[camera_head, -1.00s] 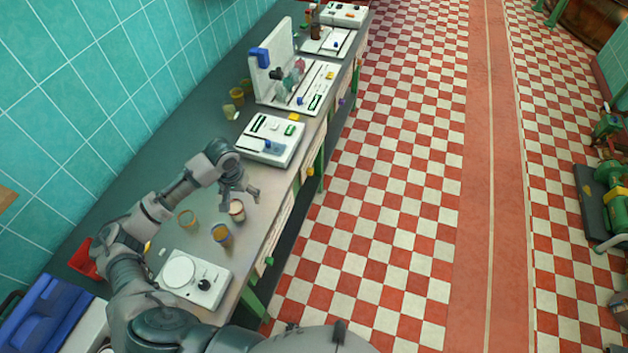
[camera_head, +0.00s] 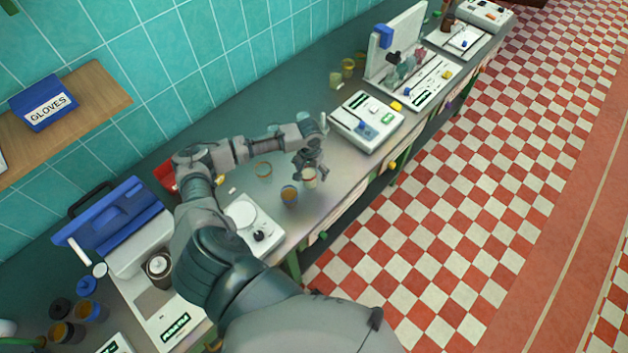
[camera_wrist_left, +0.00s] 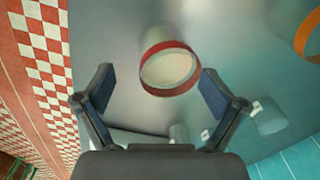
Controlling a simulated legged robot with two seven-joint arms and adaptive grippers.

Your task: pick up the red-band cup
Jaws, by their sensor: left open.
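The red-band cup (camera_head: 309,179) stands upright on the grey bench, just below my left gripper (camera_head: 309,162) in the head view. In the left wrist view the cup's red rim (camera_wrist_left: 168,92) and pale inside show between and slightly beyond the fingertips. My left gripper (camera_wrist_left: 156,78) is open there, with one finger on each side of the cup and no clear contact. The gripper partly covers the cup in the head view. My right gripper is in neither view.
A clear cup with an orange rim (camera_head: 264,170) is behind, towards the wall. A white scale (camera_head: 243,217) and a white device (camera_head: 366,123) flank them. The bench's front edge is near.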

